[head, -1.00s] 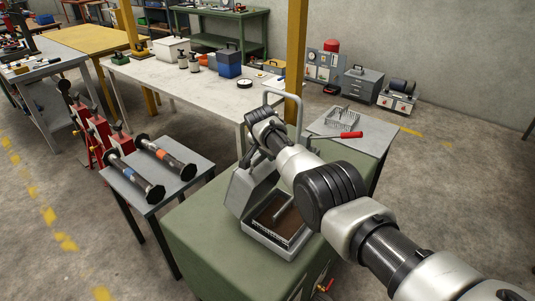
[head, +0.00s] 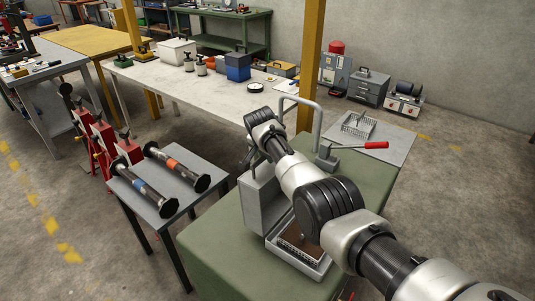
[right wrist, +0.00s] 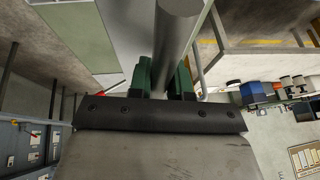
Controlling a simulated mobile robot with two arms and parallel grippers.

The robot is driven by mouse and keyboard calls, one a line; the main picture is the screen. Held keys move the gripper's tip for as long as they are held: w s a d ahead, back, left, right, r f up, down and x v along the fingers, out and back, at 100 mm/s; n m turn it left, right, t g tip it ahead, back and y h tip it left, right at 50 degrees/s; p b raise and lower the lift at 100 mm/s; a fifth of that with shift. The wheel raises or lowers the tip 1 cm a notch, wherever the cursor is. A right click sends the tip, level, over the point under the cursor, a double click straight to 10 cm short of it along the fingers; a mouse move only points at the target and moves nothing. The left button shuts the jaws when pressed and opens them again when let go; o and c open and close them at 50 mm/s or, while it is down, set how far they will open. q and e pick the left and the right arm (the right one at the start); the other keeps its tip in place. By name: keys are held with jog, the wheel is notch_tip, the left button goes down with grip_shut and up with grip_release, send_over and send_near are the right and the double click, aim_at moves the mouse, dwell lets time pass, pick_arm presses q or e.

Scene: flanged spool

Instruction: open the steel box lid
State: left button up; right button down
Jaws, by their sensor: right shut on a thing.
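The steel box (head: 314,268) sits on a green-topped bench, its open top showing a brown inside. Its lid (head: 262,206) stands about upright at the box's left side. My right gripper (head: 252,163) is at the top of the lid, partly hidden by my own wrist in the head view. In the right wrist view its green fingers (right wrist: 162,80) are closed around a grey round bar, the lid handle (right wrist: 178,30). My left gripper is not in view.
A grey bent tube (head: 300,101) and a red-handled lever (head: 370,145) stand behind the box. A small table (head: 150,205) with two flanged spools is at the left. A wire basket (head: 358,124) is on the bench at the back right. A yellow post (head: 309,60) rises behind.

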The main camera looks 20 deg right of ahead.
jog(key=shift+w+r, duration=0.1)
dwell(0.4)
jog(key=c, duration=1.1)
grip_release()
jog(key=shift+s+a+r, duration=0.15)
jog(key=shift+s+r, duration=0.05)
jog(key=shift+r, duration=0.45)
jog(key=v, duration=0.9)
jog(key=shift+s+r+b, duration=0.1)
jog(key=shift+r+b, duration=0.05)
jog(key=shift+b, duration=0.2)
